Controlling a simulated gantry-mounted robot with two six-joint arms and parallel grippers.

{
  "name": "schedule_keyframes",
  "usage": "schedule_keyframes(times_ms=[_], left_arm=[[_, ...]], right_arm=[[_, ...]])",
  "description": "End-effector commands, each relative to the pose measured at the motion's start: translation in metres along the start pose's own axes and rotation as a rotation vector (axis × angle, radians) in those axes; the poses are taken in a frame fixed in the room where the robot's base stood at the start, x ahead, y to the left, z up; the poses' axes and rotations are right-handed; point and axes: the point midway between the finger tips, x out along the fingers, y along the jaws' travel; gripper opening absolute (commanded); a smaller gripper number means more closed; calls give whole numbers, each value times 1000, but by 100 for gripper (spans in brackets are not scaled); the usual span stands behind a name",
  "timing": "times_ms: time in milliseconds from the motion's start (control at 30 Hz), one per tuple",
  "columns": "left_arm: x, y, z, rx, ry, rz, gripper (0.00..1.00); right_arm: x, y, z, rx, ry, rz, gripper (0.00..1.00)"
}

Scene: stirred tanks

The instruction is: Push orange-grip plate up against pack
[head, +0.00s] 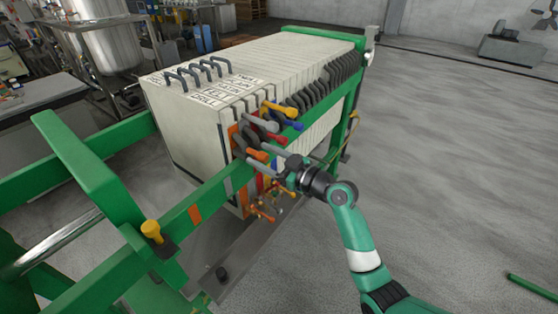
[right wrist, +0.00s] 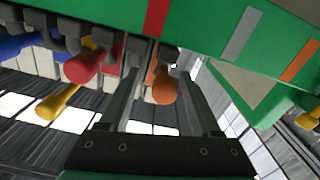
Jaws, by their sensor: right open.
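The orange grip (head: 258,155) sticks out from the near side of the plate stack, by the green side rail. The orange-edged plate (head: 243,198) belongs to the white block at the front. My right gripper (head: 265,160) is open around or just short of the orange grip. In the right wrist view, the orange grip (right wrist: 165,88) shows between the two spread fingers (right wrist: 160,95); I cannot tell whether either finger touches it. The pack (head: 300,55) of white plates stretches back along the rails. My left gripper is out of view.
A red grip (right wrist: 78,68), a yellow grip (right wrist: 60,103) and a blue grip (right wrist: 18,45) sit close to the left of my fingers. The green rail (head: 185,220) runs alongside, with an orange mark. The floor at right is mostly clear.

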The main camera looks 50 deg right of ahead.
Motion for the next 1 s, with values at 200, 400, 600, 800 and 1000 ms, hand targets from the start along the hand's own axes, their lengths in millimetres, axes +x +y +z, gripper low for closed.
schedule_keyframes(times_ms=[200, 400, 600, 800, 1000], left_arm=[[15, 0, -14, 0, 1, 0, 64], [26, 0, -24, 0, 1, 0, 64], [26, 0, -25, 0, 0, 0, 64], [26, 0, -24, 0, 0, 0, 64], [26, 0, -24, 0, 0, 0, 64]], right_arm=[[-54, 2, -2, 1, -3, 5, 64], [-88, 2, -3, 1, -4, 4, 64], [-97, 0, 0, -1, -1, 3, 64], [-96, 0, 0, -1, -1, 2, 64], [-96, 0, 0, -1, -1, 2, 64]])
